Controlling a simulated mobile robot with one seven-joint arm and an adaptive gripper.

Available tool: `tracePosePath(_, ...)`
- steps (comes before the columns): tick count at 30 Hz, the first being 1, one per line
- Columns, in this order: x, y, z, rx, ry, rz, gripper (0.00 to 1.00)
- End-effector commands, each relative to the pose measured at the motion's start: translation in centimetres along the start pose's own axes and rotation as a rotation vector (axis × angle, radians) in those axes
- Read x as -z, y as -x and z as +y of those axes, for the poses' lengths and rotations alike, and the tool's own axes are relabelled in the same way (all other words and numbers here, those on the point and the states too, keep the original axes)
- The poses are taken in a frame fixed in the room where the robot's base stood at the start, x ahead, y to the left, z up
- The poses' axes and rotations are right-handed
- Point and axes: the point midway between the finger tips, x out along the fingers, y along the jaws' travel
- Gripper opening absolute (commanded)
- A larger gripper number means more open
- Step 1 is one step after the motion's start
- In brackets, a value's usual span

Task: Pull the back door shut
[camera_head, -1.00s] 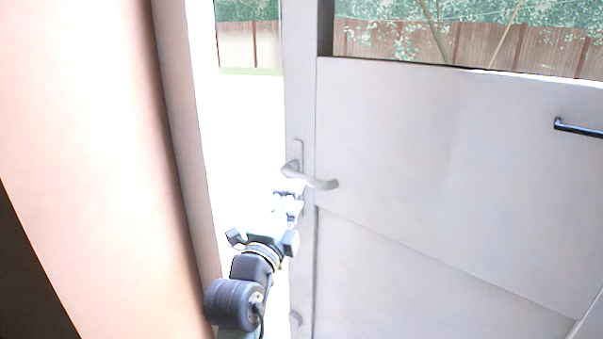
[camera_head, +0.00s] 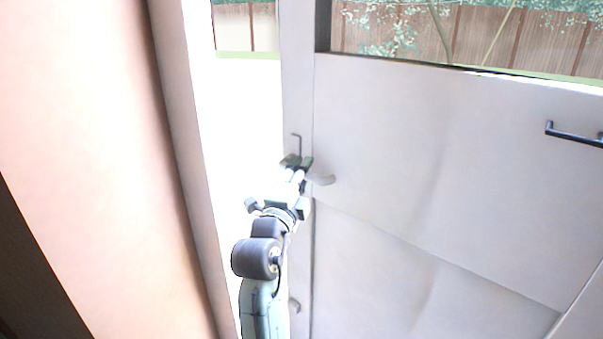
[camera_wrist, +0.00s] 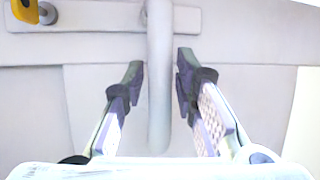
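The white back door (camera_head: 400,150) stands ajar, with a bright gap between its free edge and the frame at left. Its lever handle (camera_head: 322,180) is partly hidden behind my gripper (camera_head: 297,163) in the head view. In the wrist view the handle (camera_wrist: 160,80) runs down between the two fingers of my gripper (camera_wrist: 158,85). The fingers are apart, with a small gap visible on each side of the handle, so my gripper is open around it.
The door frame and plaster wall (camera_head: 110,150) are close on the left. A dark bar handle (camera_head: 575,135) is on the door's right side. A yellow item (camera_wrist: 25,10) shows at the wrist view's top left. A fence (camera_head: 480,40) is outside.

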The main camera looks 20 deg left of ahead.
Motion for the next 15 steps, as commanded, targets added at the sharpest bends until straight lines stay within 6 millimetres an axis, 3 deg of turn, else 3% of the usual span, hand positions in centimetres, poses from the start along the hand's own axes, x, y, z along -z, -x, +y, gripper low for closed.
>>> tracePosePath(10, -0.01, 0.02, 0.0, 0.0, 0.0, 0.0, 0.01)
tracePosePath(15, -0.01, 0.03, 0.01, 0.0, 0.001, 0.0, 0.0)
